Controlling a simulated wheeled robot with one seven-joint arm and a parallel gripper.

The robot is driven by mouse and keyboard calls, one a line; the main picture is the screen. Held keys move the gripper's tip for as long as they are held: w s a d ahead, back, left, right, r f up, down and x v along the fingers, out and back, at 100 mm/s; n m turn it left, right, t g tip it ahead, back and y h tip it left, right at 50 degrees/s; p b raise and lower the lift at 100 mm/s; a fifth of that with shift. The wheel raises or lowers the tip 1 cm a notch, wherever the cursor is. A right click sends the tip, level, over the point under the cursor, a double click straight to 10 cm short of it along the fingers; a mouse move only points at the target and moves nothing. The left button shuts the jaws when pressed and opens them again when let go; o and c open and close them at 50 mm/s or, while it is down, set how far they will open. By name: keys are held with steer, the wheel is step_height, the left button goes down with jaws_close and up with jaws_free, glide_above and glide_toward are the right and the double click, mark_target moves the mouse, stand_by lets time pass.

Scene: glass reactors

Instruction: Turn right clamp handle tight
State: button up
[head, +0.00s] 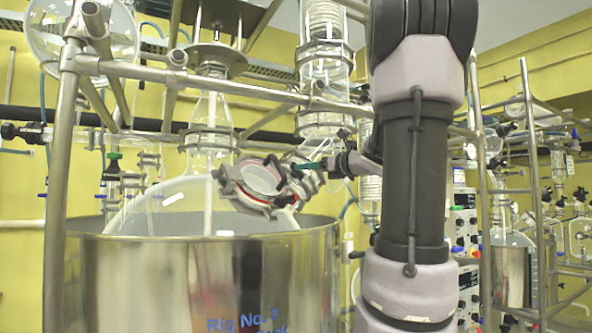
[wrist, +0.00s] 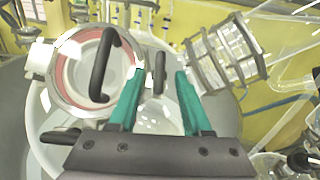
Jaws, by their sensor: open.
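A round glass port with a red-orange seal and a metal clamp ring (wrist: 40,62) fills the left of the wrist view. It also shows in the head view (head: 228,187) at the shoulder of the big flask. A dark clamp handle (wrist: 159,66) is at the ring's right side, seen between my fingertips. My gripper (wrist: 159,84) is open, with one teal finger on each side of this handle; contact cannot be told. In the head view, my gripper (head: 312,166) is just right of the port, partly hidden by my arm. A black loop handle (wrist: 98,72) crosses the port.
Another dark handle (wrist: 60,137) shows at the lower left of the ring. A clamped glass joint (wrist: 228,52) is close on the right of my fingers. Metal frame bars (head: 190,78) and a large steel vessel (head: 120,280) surround the flask.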

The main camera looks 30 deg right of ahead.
mark_target(296, 175)
steer(key=x, duration=0.5)
steer(key=shift+w, duration=0.1)
jaws_close()
